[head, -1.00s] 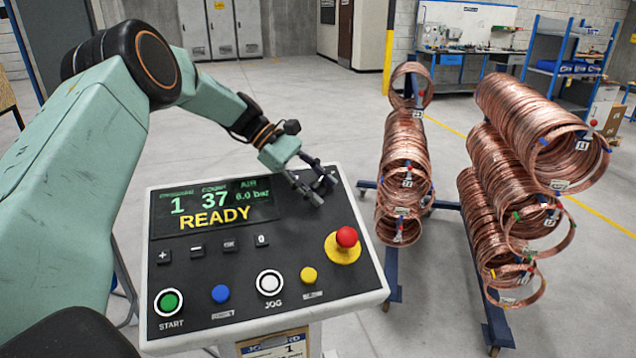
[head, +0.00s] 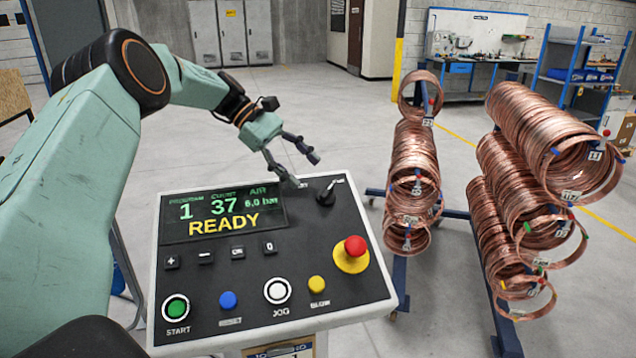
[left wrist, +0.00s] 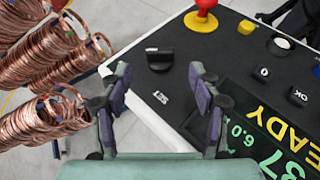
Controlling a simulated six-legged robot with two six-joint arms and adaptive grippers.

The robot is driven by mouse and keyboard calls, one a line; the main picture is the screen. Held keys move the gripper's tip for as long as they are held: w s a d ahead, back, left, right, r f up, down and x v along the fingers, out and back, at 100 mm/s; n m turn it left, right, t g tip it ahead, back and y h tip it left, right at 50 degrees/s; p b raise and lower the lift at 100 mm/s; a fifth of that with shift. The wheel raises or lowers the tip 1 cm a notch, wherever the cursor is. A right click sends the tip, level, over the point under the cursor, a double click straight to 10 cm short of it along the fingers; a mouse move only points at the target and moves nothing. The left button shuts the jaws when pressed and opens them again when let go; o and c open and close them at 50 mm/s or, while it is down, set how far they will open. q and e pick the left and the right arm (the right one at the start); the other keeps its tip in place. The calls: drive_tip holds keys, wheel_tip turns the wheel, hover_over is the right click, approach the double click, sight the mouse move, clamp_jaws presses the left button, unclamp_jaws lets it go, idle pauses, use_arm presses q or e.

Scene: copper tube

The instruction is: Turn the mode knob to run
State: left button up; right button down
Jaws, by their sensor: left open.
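The mode knob (head: 325,194) is a black rotary knob at the top right of the control panel (head: 223,262). In the left wrist view the knob (left wrist: 159,58) shows uncovered, with a white "SET" label beside it. My left gripper (head: 304,168) is open and empty above the panel's far edge, up and left of the knob in the head view and apart from it. In the left wrist view its fingers (left wrist: 160,82) are spread, with the knob beyond the gap between them. The "run" marking is not readable. My right gripper is not in view.
A red emergency button (head: 355,246) on a yellow base sits below the knob. The screen (head: 222,212) reads READY. Start (head: 176,308), blue, jog and yellow buttons line the front edge. Copper coils (head: 545,140) hang on racks to the right. Open floor lies behind the panel.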

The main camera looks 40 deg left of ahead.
use_arm(q)
drive_tip(key=v, duration=0.2)
drive_tip(key=shift+s+a+r, duration=0.15)
drive_tip(key=shift+a+r, duration=0.05)
drive_tip(key=shift+a, duration=0.05)
drive_tip(key=shift+a+r, duration=0.35)
drive_tip(key=shift+s+a, duration=0.1)
drive_tip(key=shift+s, duration=0.05)
